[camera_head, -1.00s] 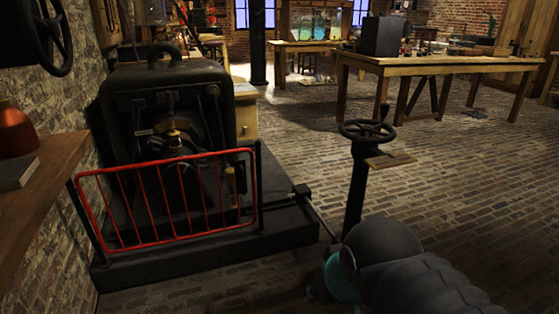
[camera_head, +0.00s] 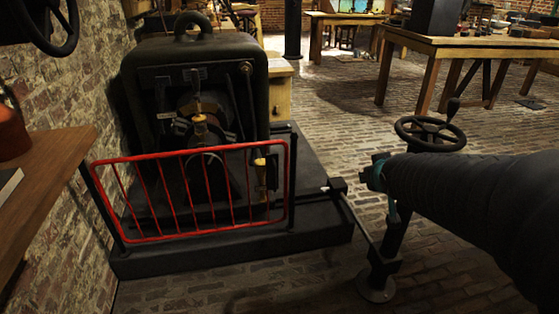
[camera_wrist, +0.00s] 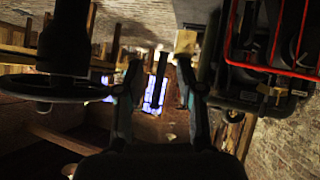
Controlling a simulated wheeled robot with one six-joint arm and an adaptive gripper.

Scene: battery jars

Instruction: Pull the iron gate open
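The iron gate (camera_head: 200,232) is a red barred frame standing closed across the front of a dark machine, between two black posts. It also shows upside down at the upper right of the wrist view (camera_wrist: 272,50). My arm reaches in from the right of the head view, and my gripper (camera_head: 372,176) is to the right of the gate, apart from it, near the handwheel. In the wrist view my gripper (camera_wrist: 160,72) has its two fingers spread apart with nothing between them.
A black handwheel (camera_head: 430,134) on a post stands beside my gripper, joined by a rod to the machine's base (camera_head: 240,244). A wooden shelf (camera_head: 45,180) juts out at the left by the brick wall. Wooden tables (camera_head: 470,47) stand behind. Brick floor between is clear.

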